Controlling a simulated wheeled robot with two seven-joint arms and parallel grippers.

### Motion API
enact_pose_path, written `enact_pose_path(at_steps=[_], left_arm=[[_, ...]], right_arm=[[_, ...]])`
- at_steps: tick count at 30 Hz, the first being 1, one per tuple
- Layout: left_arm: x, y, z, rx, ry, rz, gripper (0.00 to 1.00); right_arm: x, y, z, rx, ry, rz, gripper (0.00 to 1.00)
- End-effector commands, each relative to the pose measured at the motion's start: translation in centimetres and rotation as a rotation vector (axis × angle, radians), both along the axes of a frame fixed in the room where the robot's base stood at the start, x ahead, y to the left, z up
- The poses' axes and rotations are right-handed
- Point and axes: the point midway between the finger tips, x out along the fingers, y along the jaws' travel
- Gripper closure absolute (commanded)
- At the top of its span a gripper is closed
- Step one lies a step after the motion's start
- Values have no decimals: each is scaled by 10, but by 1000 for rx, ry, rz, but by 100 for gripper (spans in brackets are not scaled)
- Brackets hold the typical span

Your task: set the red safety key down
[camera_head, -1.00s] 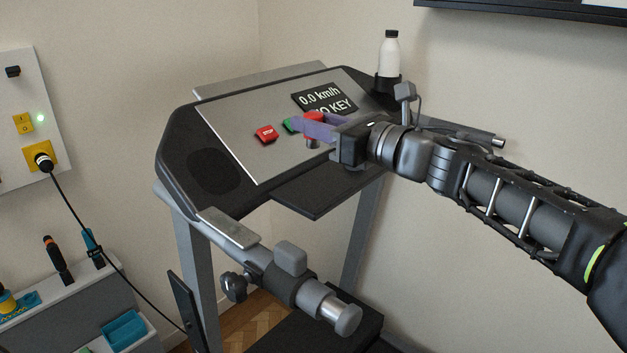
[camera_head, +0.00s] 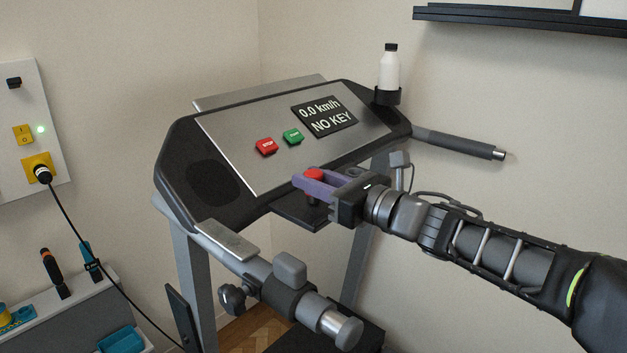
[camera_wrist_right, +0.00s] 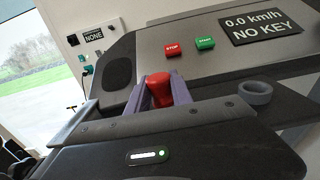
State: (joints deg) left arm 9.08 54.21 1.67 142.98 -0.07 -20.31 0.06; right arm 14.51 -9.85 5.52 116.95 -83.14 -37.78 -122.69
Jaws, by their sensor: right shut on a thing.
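The red safety key (camera_head: 313,174) is between the purple fingers of my right gripper (camera_head: 316,184), which is shut on it. In the head view the key is in front of the lower edge of the treadmill console (camera_head: 230,135), over the small dark shelf (camera_head: 296,216); I cannot tell whether it touches the shelf. In the right wrist view the red key (camera_wrist_right: 159,90) stands up between the two purple fingers. The console display (camera_head: 324,114) reads "0.0 km/h" and "NO KEY". My left gripper is not in view.
A red STOP button (camera_head: 266,147) and a green button (camera_head: 293,137) sit on the console panel. A white bottle (camera_head: 389,72) stands in a holder at the back right. Treadmill handrails (camera_head: 455,146) flank the console. A wall panel with a plug (camera_head: 41,170) is at the left.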

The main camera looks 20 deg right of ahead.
Motion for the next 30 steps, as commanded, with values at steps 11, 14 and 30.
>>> enact_pose_path(at_steps=[11, 14, 30], left_arm=[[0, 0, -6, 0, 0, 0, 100], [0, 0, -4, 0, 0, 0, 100], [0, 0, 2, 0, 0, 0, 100]], right_arm=[[0, 0, -4, 1, -1, 0, 100], [0, 0, -2, 1, 1, 0, 65], [0, 0, 2, 0, 0, 0, 52]])
